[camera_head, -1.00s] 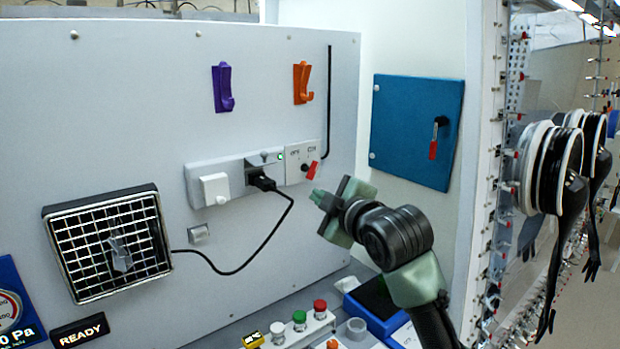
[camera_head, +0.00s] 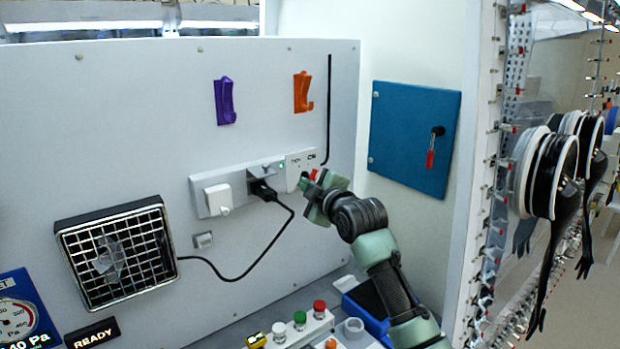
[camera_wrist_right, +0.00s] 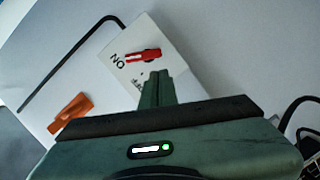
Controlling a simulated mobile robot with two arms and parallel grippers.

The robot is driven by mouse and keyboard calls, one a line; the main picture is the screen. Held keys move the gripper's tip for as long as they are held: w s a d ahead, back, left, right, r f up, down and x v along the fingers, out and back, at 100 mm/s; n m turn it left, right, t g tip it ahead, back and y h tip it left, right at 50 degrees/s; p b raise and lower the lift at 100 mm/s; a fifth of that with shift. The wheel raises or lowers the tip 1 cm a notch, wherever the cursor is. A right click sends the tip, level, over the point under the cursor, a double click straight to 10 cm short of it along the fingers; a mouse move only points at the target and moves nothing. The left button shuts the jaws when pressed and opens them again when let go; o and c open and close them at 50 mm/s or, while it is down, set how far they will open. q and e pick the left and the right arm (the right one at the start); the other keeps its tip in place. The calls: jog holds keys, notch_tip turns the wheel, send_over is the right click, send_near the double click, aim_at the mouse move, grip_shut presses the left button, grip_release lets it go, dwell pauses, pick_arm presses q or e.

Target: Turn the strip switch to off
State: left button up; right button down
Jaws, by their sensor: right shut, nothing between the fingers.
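The strip switch has a red handle (camera_head: 313,175) at the right end of the white power strip (camera_head: 240,187) on the grey wall panel. A green light (camera_head: 281,166) is lit beside it. In the right wrist view the red handle (camera_wrist_right: 143,55) lies across a white plate (camera_wrist_right: 165,50), with "NO" seen upside down next to it. My right gripper (camera_head: 306,187) is shut and empty, its tips just below the handle. The shut fingers (camera_wrist_right: 157,80) point at the plate, and a small gap to the handle shows. My left gripper is out of view.
A black plug (camera_head: 262,190) and cord sit in the strip, left of my gripper. A purple hook (camera_head: 225,101) and an orange hook (camera_head: 303,92) are above. A blue door (camera_head: 414,138) is to the right. Coloured buttons (camera_head: 300,318) stand below.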

jog(key=shift+w+d+f, duration=0.25)
jog(key=shift+d, duration=0.25)
jog(key=shift+w+d+f+n+t+b, duration=0.15)
jog(key=shift+f+n+t+b, duration=0.1)
jog(key=shift+n+b, duration=0.5)
jog(key=shift+w+d+f+n+t+b, duration=0.1)
jog(key=shift+d+f+n+t+b, duration=0.1)
jog(key=shift+n+b, duration=0.5)
jog(key=shift+w+d+f+n+t+b, duration=0.15)
jog(key=shift+f+n+t+b, duration=0.2)
jog(key=shift+n, duration=0.7)
jog(key=shift+s+r, duration=0.1)
jog(key=shift+a, duration=0.1)
